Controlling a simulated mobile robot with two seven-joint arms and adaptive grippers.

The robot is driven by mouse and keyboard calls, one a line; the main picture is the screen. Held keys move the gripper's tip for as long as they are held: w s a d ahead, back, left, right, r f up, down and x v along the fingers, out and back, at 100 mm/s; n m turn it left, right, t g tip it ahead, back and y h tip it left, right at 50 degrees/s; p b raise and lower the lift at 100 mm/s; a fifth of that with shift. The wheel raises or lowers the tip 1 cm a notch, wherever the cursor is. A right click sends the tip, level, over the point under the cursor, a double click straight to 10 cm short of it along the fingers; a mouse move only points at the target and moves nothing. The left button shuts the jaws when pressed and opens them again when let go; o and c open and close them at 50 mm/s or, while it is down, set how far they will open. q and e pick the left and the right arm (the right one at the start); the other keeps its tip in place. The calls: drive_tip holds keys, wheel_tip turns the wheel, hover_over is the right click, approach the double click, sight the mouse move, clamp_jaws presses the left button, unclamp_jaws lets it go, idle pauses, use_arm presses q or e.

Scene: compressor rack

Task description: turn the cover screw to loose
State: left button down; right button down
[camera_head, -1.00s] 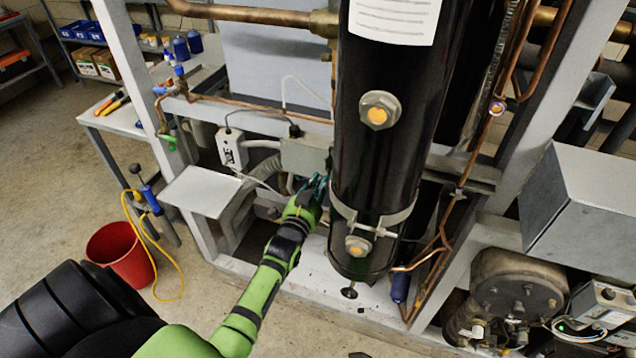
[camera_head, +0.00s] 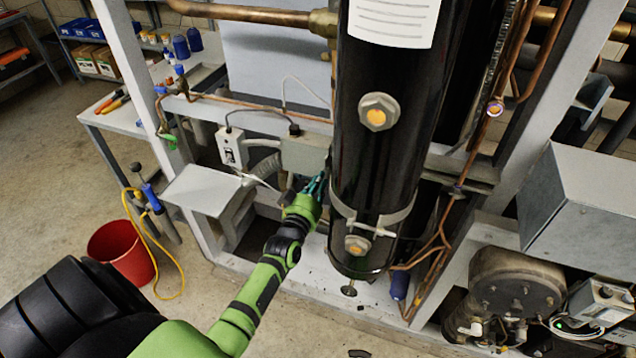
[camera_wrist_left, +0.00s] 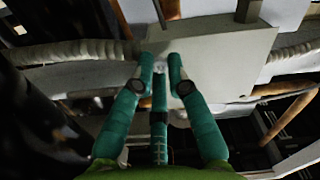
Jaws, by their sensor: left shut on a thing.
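A pale grey box with a flat cover (camera_head: 305,154) sits left of the black vertical cylinder. It fills the upper middle of the left wrist view (camera_wrist_left: 225,55). My left gripper (camera_head: 318,184), with teal fingers and a green wrist, reaches up to the lower part of this box. In the left wrist view its fingertips (camera_wrist_left: 160,72) close around a small light cover screw (camera_wrist_left: 160,67) at the cover's lower edge. The fingers hide most of the screw, so I cannot tell how far it is turned. My right gripper is in neither view.
The black cylinder (camera_head: 385,110) stands close to the right of my left gripper. A grey shelf-like box (camera_head: 202,190) is to the left. Ribbed hoses (camera_wrist_left: 75,52) and copper pipes surround the cover. A red bucket (camera_head: 122,252) stands on the floor.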

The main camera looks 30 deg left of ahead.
use_arm(q)
drive_tip(key=shift+r+n, duration=0.15)
drive_tip(key=shift+n, duration=1.25)
drive_tip(key=c, duration=1.2)
unclamp_jaws()
drive_tip(key=v, duration=1.2)
drive_tip(key=shift+s, duration=0.1)
